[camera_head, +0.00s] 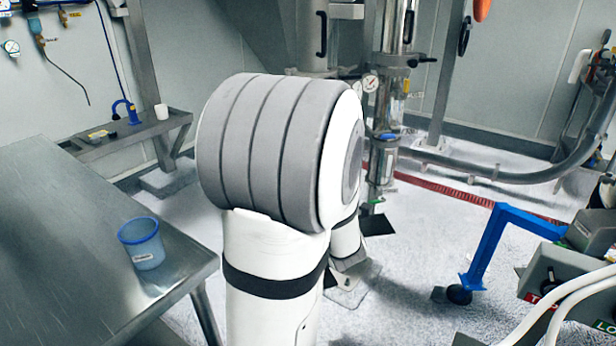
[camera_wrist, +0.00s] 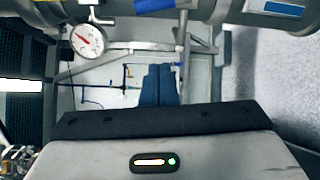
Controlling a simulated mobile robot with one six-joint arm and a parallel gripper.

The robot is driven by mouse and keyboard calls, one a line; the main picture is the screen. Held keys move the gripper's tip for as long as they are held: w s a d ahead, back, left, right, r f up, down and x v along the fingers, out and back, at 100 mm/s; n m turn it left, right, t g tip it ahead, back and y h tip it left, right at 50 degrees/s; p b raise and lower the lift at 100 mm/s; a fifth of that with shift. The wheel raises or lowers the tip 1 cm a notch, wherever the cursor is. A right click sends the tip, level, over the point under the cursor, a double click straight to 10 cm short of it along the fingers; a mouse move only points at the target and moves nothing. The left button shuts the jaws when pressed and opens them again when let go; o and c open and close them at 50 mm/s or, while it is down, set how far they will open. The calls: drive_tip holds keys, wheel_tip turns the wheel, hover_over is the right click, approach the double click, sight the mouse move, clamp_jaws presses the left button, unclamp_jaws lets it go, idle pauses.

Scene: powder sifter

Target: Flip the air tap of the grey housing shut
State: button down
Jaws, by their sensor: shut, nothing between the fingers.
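My gripper (camera_wrist: 158,70) shows in the wrist view as two dark blue fingers side by side, closed together with nothing between them. In the head view my arm hides it. Close by in the wrist view are a round pressure gauge (camera_wrist: 87,40) and a thick metal pipe (camera_wrist: 250,12) along the top edge. In the head view a steel column (camera_head: 393,90) with gauges and small valves stands behind my arm, partly covered by it. I cannot pick out the air tap or tell surely which part is the grey housing. No contact with a tap is visible.
A steel table (camera_head: 70,240) with a blue cup (camera_head: 142,243) is at the left. A bench (camera_head: 130,130) stands behind it. A grey control box (camera_head: 570,275) and a blue bracket (camera_head: 490,245) are at the right. Speckled floor lies open between the column and bracket.

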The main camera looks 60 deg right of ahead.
drive_tip(key=shift+b+v, duration=2)
drive_tip(key=shift+v, duration=0.85)
drive_tip(key=shift+w+a, duration=0.1)
drive_tip(key=shift+w, duration=0.05)
